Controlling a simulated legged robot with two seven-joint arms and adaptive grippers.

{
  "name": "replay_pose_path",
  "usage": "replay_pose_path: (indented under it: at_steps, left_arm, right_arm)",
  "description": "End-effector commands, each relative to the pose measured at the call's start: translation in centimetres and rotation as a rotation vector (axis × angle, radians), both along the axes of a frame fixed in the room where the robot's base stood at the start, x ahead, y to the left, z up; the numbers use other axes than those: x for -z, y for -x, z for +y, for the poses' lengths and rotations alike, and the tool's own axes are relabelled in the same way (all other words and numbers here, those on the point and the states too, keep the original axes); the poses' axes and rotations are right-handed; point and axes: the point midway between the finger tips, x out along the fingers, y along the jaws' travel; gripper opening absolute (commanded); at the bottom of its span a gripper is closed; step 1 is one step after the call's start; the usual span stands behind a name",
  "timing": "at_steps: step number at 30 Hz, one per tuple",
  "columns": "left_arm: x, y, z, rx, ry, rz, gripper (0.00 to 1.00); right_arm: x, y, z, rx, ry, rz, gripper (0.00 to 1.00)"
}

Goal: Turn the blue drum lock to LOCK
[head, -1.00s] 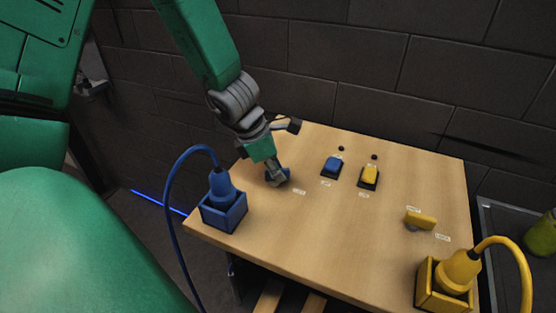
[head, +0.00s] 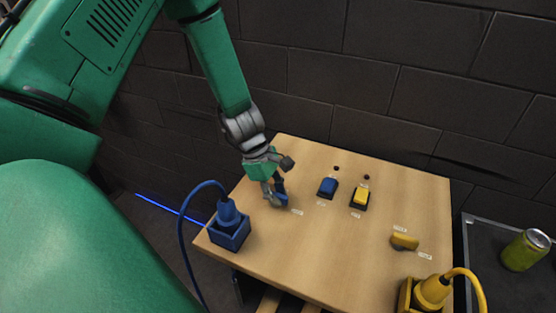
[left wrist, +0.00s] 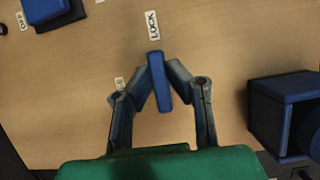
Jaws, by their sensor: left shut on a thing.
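The blue drum lock (head: 281,197) is on the left part of the wooden table top, partly hidden by my left gripper (head: 273,192). In the left wrist view its blue handle (left wrist: 160,86) stands between the two fingertips of my left gripper (left wrist: 162,76), which are shut on it from both sides. The handle is nearly upright in that picture, and its far end points towards the LOCK label (left wrist: 152,25). A second small label (left wrist: 119,84) is partly hidden beside the left finger. My right gripper is not in view.
A blue plug in a blue box (head: 229,236) stands at the near left of the table (head: 330,255). A blue button (head: 327,187) and a yellow button (head: 360,197) are to the right. A yellow knob (head: 404,241) and yellow plug (head: 432,291) are farther right.

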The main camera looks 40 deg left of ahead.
Motion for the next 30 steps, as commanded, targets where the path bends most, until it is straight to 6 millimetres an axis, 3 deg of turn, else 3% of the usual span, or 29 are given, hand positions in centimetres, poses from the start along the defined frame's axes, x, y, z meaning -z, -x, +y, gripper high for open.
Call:
replay_pose_path:
  at_steps: [13,14,15,25,30]
  left_arm:
    - [0.1,0.0,0.2,0.011,-0.005,-0.001,0.0]
    - [0.1,0.0,0.2,0.011,-0.005,-0.001,0.2]
    - [0.1,0.0,0.1,0.011,-0.005,-0.001,0.33]
    - [-0.1,0.1,0.1,0.011,-0.003,-0.003,0.33]
    - [-1.8,0.1,0.6,0.013,-0.004,-0.004,0.33]
  right_arm:
    - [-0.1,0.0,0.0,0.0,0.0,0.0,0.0]
    - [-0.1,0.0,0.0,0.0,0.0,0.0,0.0]
    - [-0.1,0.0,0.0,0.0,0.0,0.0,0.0]
    - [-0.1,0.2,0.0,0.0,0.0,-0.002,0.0]
    - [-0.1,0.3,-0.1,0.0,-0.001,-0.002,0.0]
